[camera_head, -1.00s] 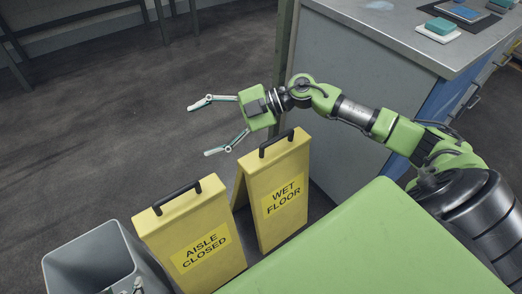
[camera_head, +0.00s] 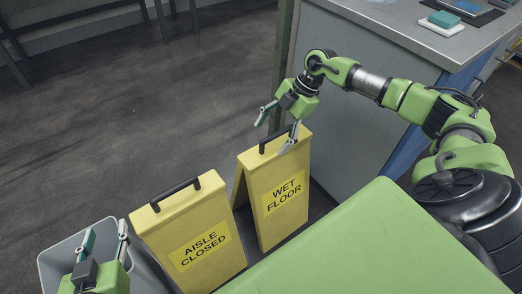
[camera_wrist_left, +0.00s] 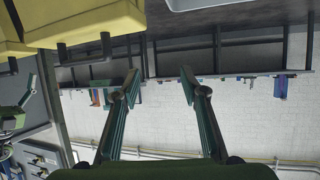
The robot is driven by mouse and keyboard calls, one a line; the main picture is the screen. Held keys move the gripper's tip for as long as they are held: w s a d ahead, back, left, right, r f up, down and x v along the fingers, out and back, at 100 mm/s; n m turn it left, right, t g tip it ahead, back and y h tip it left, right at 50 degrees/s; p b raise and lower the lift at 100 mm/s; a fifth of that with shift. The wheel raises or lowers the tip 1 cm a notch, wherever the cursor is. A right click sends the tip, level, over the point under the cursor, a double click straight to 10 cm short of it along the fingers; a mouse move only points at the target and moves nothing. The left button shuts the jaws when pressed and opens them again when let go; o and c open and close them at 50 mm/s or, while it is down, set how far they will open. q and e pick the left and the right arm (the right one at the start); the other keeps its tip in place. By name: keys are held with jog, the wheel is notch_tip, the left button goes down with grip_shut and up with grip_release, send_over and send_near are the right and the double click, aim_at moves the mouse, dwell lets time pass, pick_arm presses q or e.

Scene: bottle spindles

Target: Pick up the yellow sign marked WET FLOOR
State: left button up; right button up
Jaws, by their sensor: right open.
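The yellow WET FLOOR sign (camera_head: 283,215) stands upright on the floor as an A-frame, with a black handle (camera_head: 272,141) on its top edge. My right gripper (camera_head: 278,125) is open just above the sign's top. Its fingers point down, one to the left and one to the right of the handle; I cannot tell whether they touch it. My left gripper (camera_head: 105,236) is at the lower left, over the grey bin. In the left wrist view, my left gripper's fingers (camera_wrist_left: 159,80) are apart with nothing between them.
A yellow AISLE CLOSED sign (camera_head: 190,240) stands close to the left of the WET FLOOR sign. A grey bin (camera_head: 58,258) is left of it. A grey cabinet (camera_head: 350,125) with a worktop stands behind on the right. The dark floor (camera_head: 120,130) at left is open.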

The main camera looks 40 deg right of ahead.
aim_at(262, 150)
jog(key=shift+x, duration=0.95)
jog(key=b+x, duration=0.2)
jog(key=x, duration=0.2)
jog(key=shift+s+a, duration=0.15)
jog(key=shift+a, duration=0.15)
jog(key=shift+a+f, duration=0.15)
jog(key=shift+f, duration=0.1)
pick_arm(q)
notch_tip(262, 150, up, 12)
jog(key=w+d+t+h, duration=0.2)
jog(key=t, duration=0.4)
jog(key=shift+w+d, duration=0.2)
jog(key=shift+w, duration=0.05)
pick_arm(e)
jog(key=shift+s+r, duration=0.1)
jog(key=c, duration=1.6)
jog(key=shift+w+r, duration=0.1)
jog(key=shift+w, duration=0.1)
grip_shut()
pick_arm(q)
jog(key=shift+w+d, duration=0.1)
jog(key=shift+w, duration=0.05)
